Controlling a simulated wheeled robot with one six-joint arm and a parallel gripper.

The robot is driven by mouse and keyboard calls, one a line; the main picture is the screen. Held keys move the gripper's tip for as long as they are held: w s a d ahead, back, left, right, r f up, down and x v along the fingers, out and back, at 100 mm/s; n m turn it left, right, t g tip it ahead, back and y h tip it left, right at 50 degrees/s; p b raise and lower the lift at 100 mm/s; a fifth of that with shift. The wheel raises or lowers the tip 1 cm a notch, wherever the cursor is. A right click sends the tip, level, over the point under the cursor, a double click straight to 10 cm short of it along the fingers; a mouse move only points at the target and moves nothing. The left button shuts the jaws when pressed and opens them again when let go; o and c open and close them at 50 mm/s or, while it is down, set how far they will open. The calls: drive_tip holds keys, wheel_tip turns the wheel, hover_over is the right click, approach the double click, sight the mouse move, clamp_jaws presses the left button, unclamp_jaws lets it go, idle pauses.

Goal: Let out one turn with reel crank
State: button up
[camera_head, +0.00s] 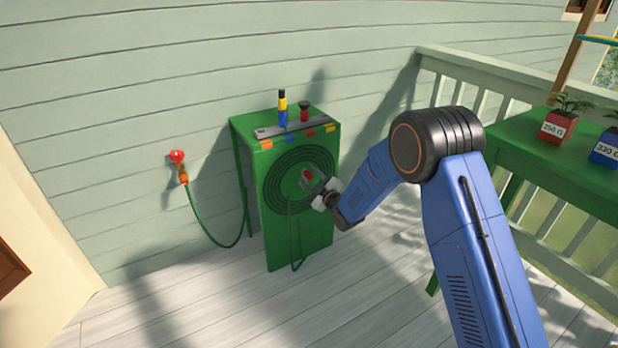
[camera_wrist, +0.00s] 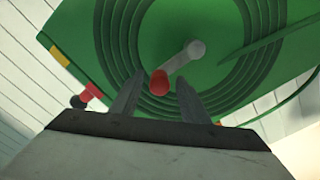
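The hose reel is a set of dark green coils (camera_head: 274,187) on the front of a green cabinet (camera_head: 316,222). The coils also show in the wrist view (camera_wrist: 150,40). The crank has a grey arm (camera_wrist: 183,57) and a red knob (camera_wrist: 160,82). The knob is at the lower left end of the arm in the wrist view. In the head view the red knob (camera_head: 307,174) is right at my fingertips. My gripper (camera_wrist: 160,80) is open, with one finger on each side of the knob and visible gaps. I cannot tell how deep the knob sits between the fingers.
A green hose (camera_head: 222,245) runs from a red-handled tap (camera_head: 177,157) on the wall to the cabinet. Yellow-blue (camera_head: 283,108) and red-black (camera_head: 304,112) items stand on the cabinet top. A green table (camera_head: 520,150) with potted plants is at the right. The deck in front is clear.

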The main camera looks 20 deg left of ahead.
drive_tip(key=v, duration=1.7)
drive_tip(key=shift+s, duration=0.2)
drive_tip(key=shift+d, duration=0.15)
drive_tip(key=w+d+r+m+h, duration=0.1)
drive_tip(key=d+r+m+h, duration=0.15)
drive_tip(key=d+r, duration=0.35)
drive_tip(key=w+d+r+m+h, duration=0.2)
drive_tip(key=d+r+h, duration=0.15)
drive_tip(key=d, duration=0.55)
drive_tip(key=s+d+r+m+h, duration=0.2)
drive_tip(key=s+d+r+m, duration=0.15)
drive_tip(key=d, duration=0.45)
drive_tip(key=s+d+r+m+h, duration=0.25)
drive_tip(key=s+d+r, duration=0.2)
drive_tip(key=d, duration=0.45)
drive_tip(key=s+d+r+m+g+h, duration=0.2)
drive_tip(key=s+d+m+g+h, duration=0.15)
drive_tip(key=s+d, duration=0.9)
drive_tip(key=s+d+m+g, duration=0.1)
drive_tip(key=s+d+m, duration=0.1)
drive_tip(key=s, duration=0.9)
drive_tip(key=s+d+m+g, duration=0.1)
drive_tip(key=s+m+g, duration=0.1)
drive_tip(key=s, duration=0.9)
drive_tip(key=shift+d+f+m, duration=0.25)
drive_tip(key=shift+d+m, duration=0.15)
drive_tip(key=shift+m, duration=0.1)
